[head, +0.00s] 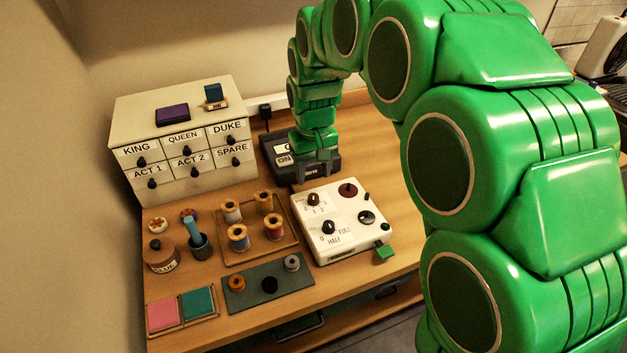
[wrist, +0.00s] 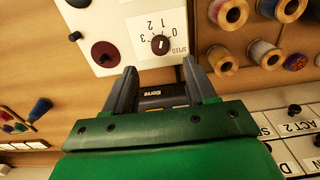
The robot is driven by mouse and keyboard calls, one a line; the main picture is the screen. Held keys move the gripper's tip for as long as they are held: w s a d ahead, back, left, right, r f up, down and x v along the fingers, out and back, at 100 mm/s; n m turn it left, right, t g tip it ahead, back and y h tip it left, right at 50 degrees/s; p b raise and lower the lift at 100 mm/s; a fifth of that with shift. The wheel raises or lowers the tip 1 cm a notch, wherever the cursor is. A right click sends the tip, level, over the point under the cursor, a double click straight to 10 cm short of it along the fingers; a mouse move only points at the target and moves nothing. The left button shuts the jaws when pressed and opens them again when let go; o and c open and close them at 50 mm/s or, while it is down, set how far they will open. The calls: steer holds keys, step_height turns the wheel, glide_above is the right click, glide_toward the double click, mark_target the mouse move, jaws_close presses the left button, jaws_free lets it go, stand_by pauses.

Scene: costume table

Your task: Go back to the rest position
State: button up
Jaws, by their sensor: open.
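My gripper (head: 313,178) is at the lower end of my green arm, above the back part of the wooden table. It hangs in front of a dark box (head: 275,158) with an ON label and covers part of it. In the wrist view my gripper (wrist: 158,84) has its two grey fingers apart, with nothing held between them. Part of the dark box (wrist: 160,101) shows beyond the gap. The white control panel (head: 342,243) lies just in front of the gripper; its speed dial (wrist: 160,44) shows ahead of the fingertips in the wrist view.
A labelled drawer cabinet (head: 180,110) stands at the back left. A spool tray (head: 233,257), a dark mat (head: 250,302), a glue pot (head: 160,256) and pink and teal pads (head: 162,315) fill the left front. Bare tabletop (head: 385,150) lies right of the dark box.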

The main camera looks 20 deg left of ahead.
steer(key=shift+r, duration=0.2)
stand_by(0.3)
steer(key=shift+d+r, duration=0.1)
steer(key=shift+d, duration=0.15)
steer(key=s+d+r+m, duration=0.1)
steer(key=s+d+r, duration=0.15)
steer(key=d, duration=0.45)
steer(key=s+d+r+m, duration=0.1)
steer(key=s+d+m, duration=0.15)
steer(key=d, duration=0.55)
steer(key=s+d+r+m, duration=0.1)
steer(key=s+d+r, duration=0.15)
steer(key=d, duration=0.45)
steer(key=s+d+m+g, duration=0.1)
steer(key=s+d+m, duration=0.1)
steer(key=s+d, duration=0.6)
steer(key=s+d+f+m, duration=0.1)
steer(key=s+d+m, duration=0.1)
steer(key=s+d, duration=0.5)
steer(key=s, duration=0.5)
steer(key=shift+s+d+g, duration=0.3)
steer(key=shift+d+g, duration=0.05)
steer(key=shift+g, duration=0.05)
